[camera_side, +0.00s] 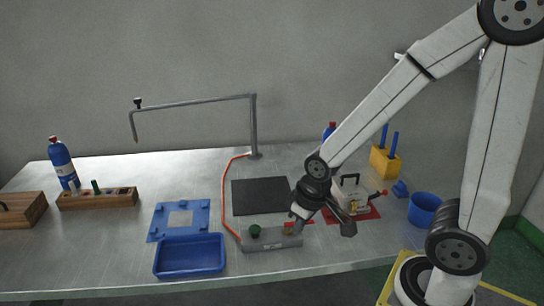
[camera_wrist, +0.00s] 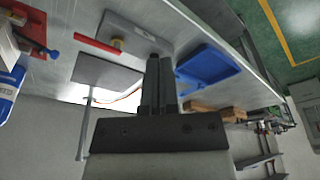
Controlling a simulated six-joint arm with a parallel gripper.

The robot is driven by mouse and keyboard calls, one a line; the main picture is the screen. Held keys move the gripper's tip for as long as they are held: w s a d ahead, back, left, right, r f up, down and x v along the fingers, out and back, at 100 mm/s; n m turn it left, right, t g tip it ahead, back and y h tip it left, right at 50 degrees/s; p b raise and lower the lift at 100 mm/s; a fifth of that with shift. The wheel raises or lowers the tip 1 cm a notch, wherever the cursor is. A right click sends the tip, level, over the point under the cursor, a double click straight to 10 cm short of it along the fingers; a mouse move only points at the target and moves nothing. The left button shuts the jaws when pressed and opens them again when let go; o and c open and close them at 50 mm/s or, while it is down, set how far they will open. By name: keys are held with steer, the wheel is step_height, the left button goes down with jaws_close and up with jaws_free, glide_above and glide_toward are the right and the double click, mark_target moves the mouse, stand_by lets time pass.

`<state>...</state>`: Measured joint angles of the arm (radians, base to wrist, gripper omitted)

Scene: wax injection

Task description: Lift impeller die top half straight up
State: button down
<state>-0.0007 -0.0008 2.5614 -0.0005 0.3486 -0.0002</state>
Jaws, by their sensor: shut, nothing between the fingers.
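The impeller die (camera_side: 353,193) is a pale metal block with a dark handle on top, on a red mat (camera_side: 372,213) right of centre in the side view. My gripper partly hides its left side, and the seam between its halves is too small to make out. My gripper (camera_side: 347,229) is shut and empty, slanting down to the right in front of the die, apart from its handle. In the wrist view my gripper's fingers (camera_wrist: 161,60) are together with nothing between them. A pale block at the left edge there, over red, may be the die, cut off by the frame.
A grey unit (camera_side: 270,240) with a green knob stands at the table's front. Left of it are a blue tray (camera_side: 190,270) and blue frame (camera_side: 155,229). A dark plate (camera_side: 258,197) lies behind. A blue cup (camera_side: 424,209) and yellow holder (camera_side: 384,164) stand right.

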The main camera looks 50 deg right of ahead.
steer(key=c, duration=0.6)
jaws_free()
steer(key=w+d+r+m+g, duration=0.1)
steer(key=w+d+m, duration=0.2)
steer(key=d+m, duration=0.45)
steer(key=w+d+m, duration=0.3)
steer(key=d+m, duration=0.3)
steer(key=d, duration=0.2)
steer(key=s+d+m, duration=0.1)
steer(key=d+m, duration=0.3)
steer(key=d, duration=0.2)
steer(key=s+d+m+g, duration=0.1)
steer(key=d+m, duration=0.4)
steer(key=d, duration=0.2)
steer(key=s+d+m, duration=0.1)
steer(key=d+m, duration=0.3)
steer(key=d, duration=0.2)
steer(key=shift+s+d+f+g, duration=0.1)
steer(key=shift+s+d+g, duration=0.15)
steer(key=shift+s+g, duration=0.1)
steer(key=shift+f, duration=1.3)
